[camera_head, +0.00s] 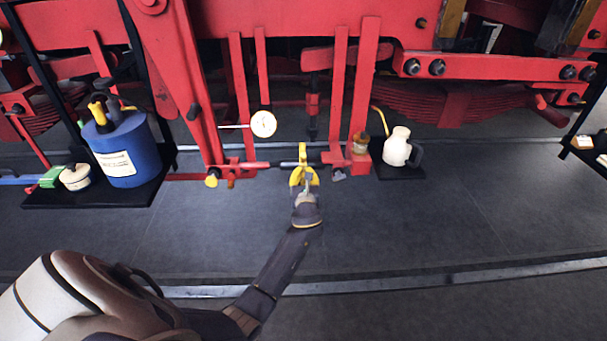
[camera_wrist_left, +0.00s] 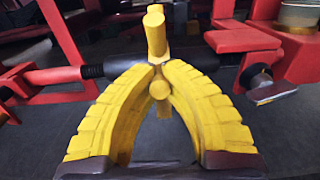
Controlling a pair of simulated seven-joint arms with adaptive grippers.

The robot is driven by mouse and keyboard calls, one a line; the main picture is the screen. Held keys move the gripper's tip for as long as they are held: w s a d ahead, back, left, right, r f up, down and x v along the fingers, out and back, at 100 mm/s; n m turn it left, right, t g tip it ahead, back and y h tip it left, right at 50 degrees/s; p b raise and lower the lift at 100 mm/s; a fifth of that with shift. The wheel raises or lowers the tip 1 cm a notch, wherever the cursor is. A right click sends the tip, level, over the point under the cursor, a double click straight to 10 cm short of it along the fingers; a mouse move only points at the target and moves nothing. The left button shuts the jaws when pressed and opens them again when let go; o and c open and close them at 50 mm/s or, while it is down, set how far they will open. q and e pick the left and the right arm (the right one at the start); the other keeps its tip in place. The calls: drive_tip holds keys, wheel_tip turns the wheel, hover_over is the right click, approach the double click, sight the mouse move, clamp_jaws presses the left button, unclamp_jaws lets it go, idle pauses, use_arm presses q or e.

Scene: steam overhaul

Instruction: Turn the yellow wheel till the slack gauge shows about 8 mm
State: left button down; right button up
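The yellow wheel (camera_head: 302,150) sits on a horizontal rod between red brackets, seen almost edge-on as a narrow upright yellow piece. In the left wrist view the wheel (camera_wrist_left: 156,34) rises between my fingertips, with a round yellow end below them. My left gripper (camera_head: 303,172) reaches it from the front; its ribbed yellow fingers close around the wheel in the left wrist view (camera_wrist_left: 158,68), tips against it. The slack gauge (camera_head: 263,124) is a round white dial left of and above the wheel; its reading is too small to tell. My right gripper is not in view.
A blue canister (camera_head: 122,150) and a small pot stand on a dark tray at the left. A cream oil can (camera_head: 397,148) stands on a dark mat right of the wheel. Red bars (camera_head: 338,90) hang close around the rod. The floor in front is clear.

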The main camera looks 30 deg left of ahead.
sight(303, 182)
use_arm(q)
drive_tip(key=shift+f, duration=1.25)
drive_tip(key=shift+w+a+f, duration=0.15)
drive_tip(key=shift+w+f, duration=0.05)
drive_tip(key=shift+f, duration=0.35)
drive_tip(key=shift+w+a+f, duration=0.1)
drive_tip(key=shift+w+f, duration=0.05)
drive_tip(key=shift+f, duration=0.4)
drive_tip(key=shift+f, duration=0.1)
drive_tip(key=shift+w+a+f, duration=0.15)
drive_tip(key=shift+w+f, duration=0.1)
drive_tip(key=shift+f, duration=0.1)
